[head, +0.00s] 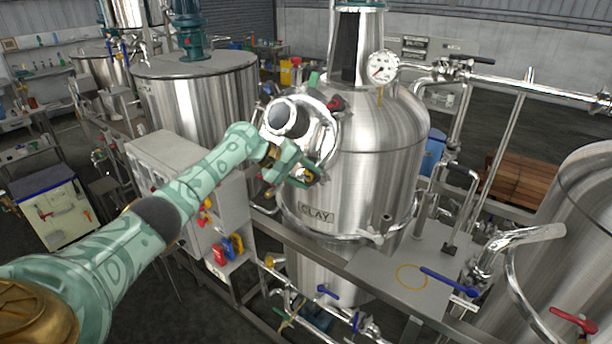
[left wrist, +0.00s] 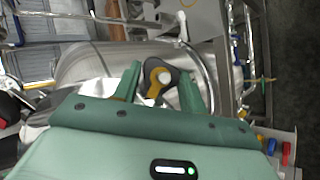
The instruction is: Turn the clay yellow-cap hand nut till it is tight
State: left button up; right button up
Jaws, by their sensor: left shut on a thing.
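The steel tank labelled CLAY (head: 370,165) stands in the middle of the head view, with a round hatch (head: 318,122) on its left side. The yellow-cap hand nut (head: 309,175) sits at the lower edge of the hatch. My left gripper (head: 303,174) is at this nut and partly hides it. In the left wrist view the nut (left wrist: 159,86), dark with yellow parts and a pale round middle, lies between the two green fingers of my left gripper (left wrist: 160,74). The fingers are shut on it. How tight the nut is cannot be seen. My right gripper is not in view.
A red hand nut (head: 336,104) is at the hatch's upper right. A pressure gauge (head: 383,67) and pipes are at the upper right. Another steel tank (head: 200,98) stands behind.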

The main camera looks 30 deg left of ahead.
pick_arm(q)
jog(key=o, duration=1)
jog(key=shift+s, duration=0.1)
jog(key=b+v, duration=0.2)
jog(key=v, duration=1.4)
jog(key=shift+a, duration=0.1)
